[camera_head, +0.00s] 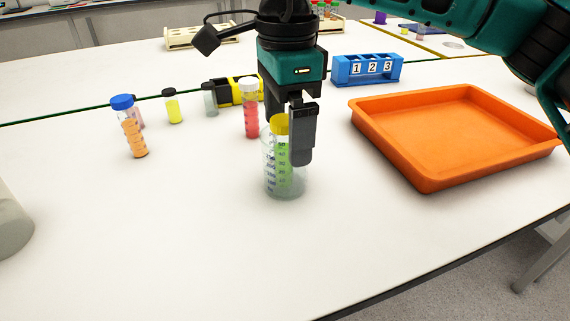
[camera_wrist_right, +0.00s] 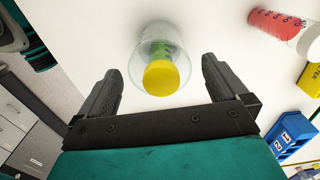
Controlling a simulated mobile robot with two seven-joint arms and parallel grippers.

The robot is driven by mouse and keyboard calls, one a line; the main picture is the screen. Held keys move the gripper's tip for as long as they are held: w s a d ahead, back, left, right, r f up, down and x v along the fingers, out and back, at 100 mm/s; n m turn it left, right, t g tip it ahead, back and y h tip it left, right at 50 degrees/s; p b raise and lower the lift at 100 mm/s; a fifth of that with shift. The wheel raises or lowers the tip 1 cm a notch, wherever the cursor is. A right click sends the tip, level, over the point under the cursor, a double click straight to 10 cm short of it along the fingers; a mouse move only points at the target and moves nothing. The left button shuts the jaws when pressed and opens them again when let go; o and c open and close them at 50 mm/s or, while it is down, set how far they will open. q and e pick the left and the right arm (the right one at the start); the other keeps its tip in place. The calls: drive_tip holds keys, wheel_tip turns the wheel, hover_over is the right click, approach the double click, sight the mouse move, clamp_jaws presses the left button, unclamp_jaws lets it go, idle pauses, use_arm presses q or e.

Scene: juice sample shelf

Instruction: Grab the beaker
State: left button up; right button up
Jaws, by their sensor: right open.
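A clear beaker (camera_head: 270,180) with dark graduation marks stands upright on the white table. A tube of green liquid with a yellow cap (camera_head: 279,124) stands inside it. My right gripper (camera_head: 297,160) is open and points down at the beaker, one dark finger showing in front of its right side. In the right wrist view the beaker (camera_wrist_right: 150,45) and yellow cap (camera_wrist_right: 161,78) lie between and beyond the two spread fingers of my right gripper (camera_wrist_right: 160,78). I cannot tell whether a finger touches the glass. My left gripper is not in view.
An orange tray (camera_head: 440,140) lies to the right. A blue numbered rack (camera_head: 366,69) stands behind. A red tube (camera_head: 250,112) stands close behind the beaker. An orange tube with blue cap (camera_head: 131,128) and a yellow vial (camera_head: 173,108) stand left. The front table is clear.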

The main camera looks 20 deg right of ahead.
sight(285, 144)
wheel_tip(285, 144, down, 4)
drive_tip(key=shift+r, duration=0.15)
drive_tip(key=shift+a, duration=0.1)
drive_tip(key=c, duration=1.2)
drive_tip(key=shift+r, duration=0.2)
